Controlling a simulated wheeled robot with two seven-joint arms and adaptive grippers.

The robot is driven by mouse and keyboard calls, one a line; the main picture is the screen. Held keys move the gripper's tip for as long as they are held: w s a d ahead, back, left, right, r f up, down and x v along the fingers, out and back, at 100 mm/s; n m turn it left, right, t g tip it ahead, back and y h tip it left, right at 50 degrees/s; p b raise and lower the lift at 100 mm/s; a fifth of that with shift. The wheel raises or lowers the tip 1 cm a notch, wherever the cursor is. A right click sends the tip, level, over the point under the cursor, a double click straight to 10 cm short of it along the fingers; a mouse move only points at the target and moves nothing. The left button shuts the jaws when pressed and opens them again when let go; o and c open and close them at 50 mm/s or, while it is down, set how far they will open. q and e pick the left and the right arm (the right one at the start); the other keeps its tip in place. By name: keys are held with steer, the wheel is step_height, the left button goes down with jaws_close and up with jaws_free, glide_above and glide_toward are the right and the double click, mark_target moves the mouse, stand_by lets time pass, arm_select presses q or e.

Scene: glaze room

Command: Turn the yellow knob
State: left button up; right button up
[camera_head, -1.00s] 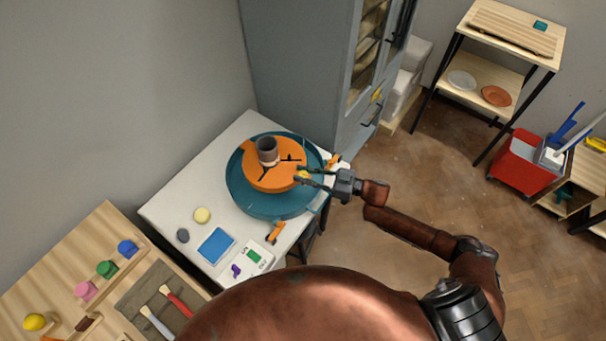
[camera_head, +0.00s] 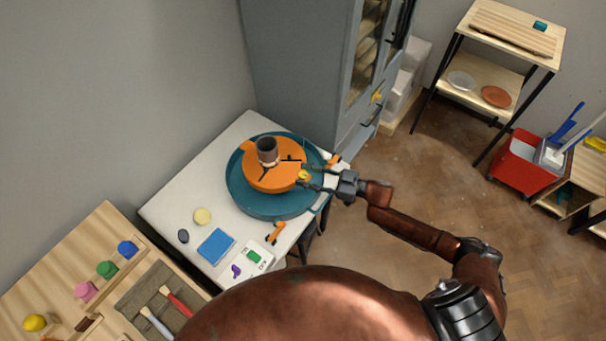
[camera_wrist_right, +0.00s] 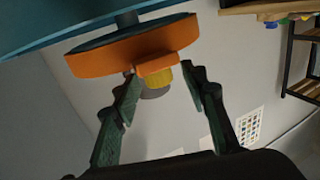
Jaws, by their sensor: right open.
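A yellow knob (camera_head: 303,175) sits on the rim of an orange round disc (camera_head: 262,178) on a teal wheel basin. In the right wrist view the yellow knob (camera_wrist_right: 160,79) sticks out from an orange block (camera_wrist_right: 158,65) on the disc's edge. My right gripper (camera_head: 308,178) reaches in from the right at the knob. In the wrist view its two fingers (camera_wrist_right: 163,76) are apart, one on each side of the knob, with visible gaps. A dark grey cup (camera_head: 266,150) stands on the disc. My left gripper is not in view.
The teal basin (camera_head: 240,199) stands on a white table (camera_head: 165,208). A grey cabinet (camera_head: 295,75) rises behind.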

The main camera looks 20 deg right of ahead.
steer(key=v, duration=1)
steer(key=shift+s+d, duration=0.2)
steer(key=shift+d, duration=0.1)
